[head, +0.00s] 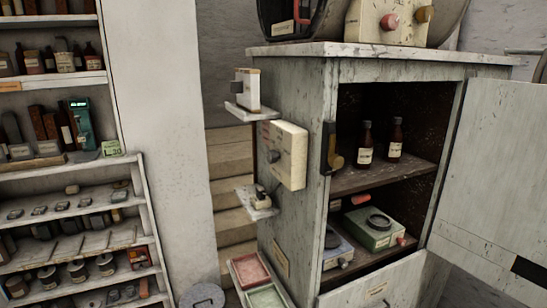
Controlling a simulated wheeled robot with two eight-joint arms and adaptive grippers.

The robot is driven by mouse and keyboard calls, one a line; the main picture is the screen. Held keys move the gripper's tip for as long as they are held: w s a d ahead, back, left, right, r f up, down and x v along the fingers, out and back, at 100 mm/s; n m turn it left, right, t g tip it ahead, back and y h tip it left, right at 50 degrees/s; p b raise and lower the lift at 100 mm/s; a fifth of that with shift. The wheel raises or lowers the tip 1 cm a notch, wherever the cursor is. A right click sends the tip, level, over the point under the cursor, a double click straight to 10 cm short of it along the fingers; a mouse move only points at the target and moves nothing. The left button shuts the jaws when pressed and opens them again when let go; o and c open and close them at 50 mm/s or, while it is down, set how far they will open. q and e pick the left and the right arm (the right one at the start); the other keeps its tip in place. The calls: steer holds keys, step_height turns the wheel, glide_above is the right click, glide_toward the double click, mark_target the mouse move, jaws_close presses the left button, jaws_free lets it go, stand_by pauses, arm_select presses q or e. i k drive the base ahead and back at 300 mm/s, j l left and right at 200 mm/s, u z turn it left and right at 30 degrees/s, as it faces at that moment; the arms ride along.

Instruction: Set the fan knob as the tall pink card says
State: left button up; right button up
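A second cream box (388,22) with a red knob (389,21) and a brass knob (425,14) stands on the cabinet top, cut off by the upper edge. I cannot tell which knob is the fan knob, or read any settings. I see no tall pink card that I can be sure of. Neither of my grippers shows in the head view.
The grey cabinet (300,215) has its right door (495,165) open, with brown bottles (365,142) and a green device (380,232) inside. Small ledges (248,112) jut from its left side. Red and green trays (252,270) sit low beside it. Crowded shelves (60,163) stand left.

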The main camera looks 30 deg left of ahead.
mark_target(272, 156)
steer(key=j+u, duration=0.1)
steer(key=j, duration=0.55)
steer(key=i+j+u, duration=0.1)
steer(key=j, duration=0.55)
steer(key=i+j+u, duration=0.1)
steer(key=j, duration=0.5)
